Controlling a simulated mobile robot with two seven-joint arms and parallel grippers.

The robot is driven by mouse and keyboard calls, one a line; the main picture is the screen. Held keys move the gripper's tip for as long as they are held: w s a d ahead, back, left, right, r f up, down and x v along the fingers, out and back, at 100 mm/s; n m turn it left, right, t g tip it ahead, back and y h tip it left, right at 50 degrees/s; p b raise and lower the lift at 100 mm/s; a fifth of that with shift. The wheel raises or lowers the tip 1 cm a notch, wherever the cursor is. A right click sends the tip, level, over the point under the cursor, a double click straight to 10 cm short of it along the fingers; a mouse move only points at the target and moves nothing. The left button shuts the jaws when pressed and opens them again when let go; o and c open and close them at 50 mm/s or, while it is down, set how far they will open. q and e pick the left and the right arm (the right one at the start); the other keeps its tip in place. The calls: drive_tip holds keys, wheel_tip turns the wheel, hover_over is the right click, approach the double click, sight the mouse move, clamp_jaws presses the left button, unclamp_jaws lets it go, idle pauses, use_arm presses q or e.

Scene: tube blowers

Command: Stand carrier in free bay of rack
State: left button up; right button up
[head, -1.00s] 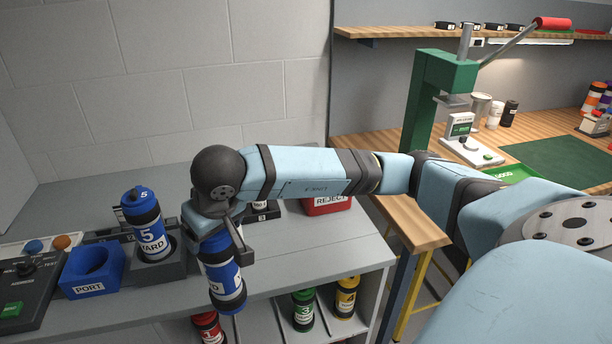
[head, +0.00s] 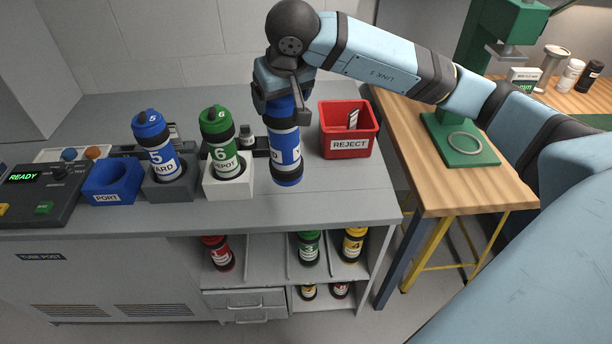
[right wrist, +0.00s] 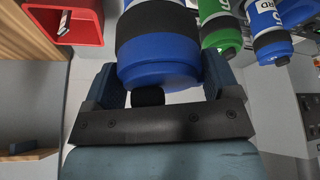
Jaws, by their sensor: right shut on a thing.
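My right gripper (head: 285,105) is shut on a blue carrier (head: 285,150) with dark bands and a white label. The carrier hangs nearly upright at the counter, right of the green carrier 6; its height above the top is hard to judge. The right wrist view shows the blue carrier (right wrist: 158,60) between the fingers (right wrist: 155,88). The rack (head: 375,262) is under the counter. Its upper shelf holds a red carrier (head: 218,254), a green carrier 3 (head: 308,248) and a yellow carrier 4 (head: 353,245). The bay (head: 262,256) between red and green looks empty. My left gripper is out of view.
On the counter stand a blue carrier 5 (head: 163,158) in a grey holder, a green carrier 6 (head: 221,154) in a white holder, an empty blue PORT holder (head: 112,182) and a red REJECT bin (head: 348,143). A wooden bench (head: 420,190) stands at right. Lower rack bays hold carriers.

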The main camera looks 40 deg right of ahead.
drive_tip(key=w+d+r+m+p, duration=0.2)
drive_tip(key=w+d+r, duration=0.2)
drive_tip(key=d+r, duration=0.45)
wheel_tip(320, 180, down, 18)
drive_tip(key=a+p, duration=0.1)
drive_tip(key=shift+s+f+p, duration=0.15)
drive_tip(key=shift+p, duration=0.25)
drive_tip(key=shift+f+h, duration=0.2)
drive_tip(key=shift+h, duration=0.1)
drive_tip(key=o, duration=1.2)
